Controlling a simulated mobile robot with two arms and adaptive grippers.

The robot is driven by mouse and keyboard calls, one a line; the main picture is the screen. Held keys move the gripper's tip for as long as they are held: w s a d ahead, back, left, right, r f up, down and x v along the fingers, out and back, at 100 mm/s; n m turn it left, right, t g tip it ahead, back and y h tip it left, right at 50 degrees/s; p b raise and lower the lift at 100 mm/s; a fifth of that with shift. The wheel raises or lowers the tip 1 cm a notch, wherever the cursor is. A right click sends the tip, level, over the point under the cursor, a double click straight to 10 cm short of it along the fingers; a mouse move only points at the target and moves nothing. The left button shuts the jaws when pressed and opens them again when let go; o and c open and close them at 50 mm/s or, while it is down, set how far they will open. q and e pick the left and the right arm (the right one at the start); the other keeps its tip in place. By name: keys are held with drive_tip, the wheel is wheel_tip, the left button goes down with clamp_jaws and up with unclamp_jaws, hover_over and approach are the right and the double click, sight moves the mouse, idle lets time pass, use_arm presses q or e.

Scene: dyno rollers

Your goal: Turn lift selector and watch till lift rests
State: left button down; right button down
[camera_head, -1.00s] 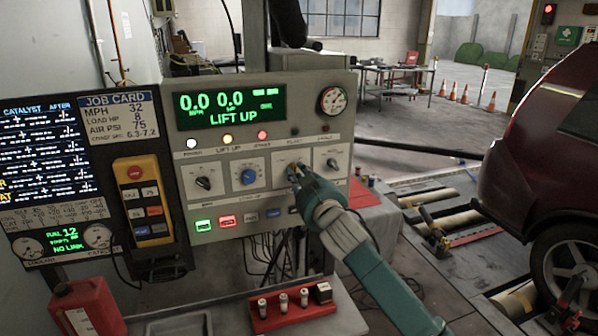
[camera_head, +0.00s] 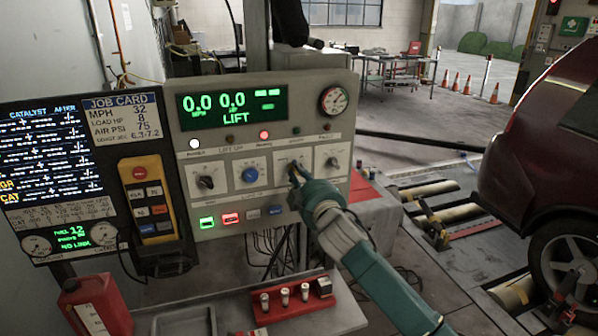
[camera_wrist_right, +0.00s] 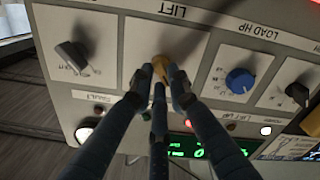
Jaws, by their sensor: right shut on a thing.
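The lift selector is a tan-yellow knob (camera_wrist_right: 161,68) under the label LIFT, upside down in the right wrist view. My right gripper (camera_wrist_right: 158,88) is shut on it, and the fingers hide much of the knob. In the head view my right gripper (camera_head: 296,176) is at the third dial of the control panel (camera_head: 340,118). The green display (camera_head: 232,105) reads 0.0, 0.0 and LIFT. A white lamp (camera_head: 194,143) and a red lamp (camera_head: 264,135) are lit; the lamp between them is dark. I cannot make out the lift itself. My left gripper is out of view.
A dark red car (camera_head: 540,150) stands at the right over the rollers (camera_head: 463,210). A red tray (camera_head: 292,300) with small cylinders and a red can (camera_head: 97,305) are below the panel.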

idle(0.4)
drive_tip(key=c, duration=1.7)
unclamp_jaws()
drive_tip(key=shift+o, duration=0.2)
drive_tip(key=v, duration=1.2)
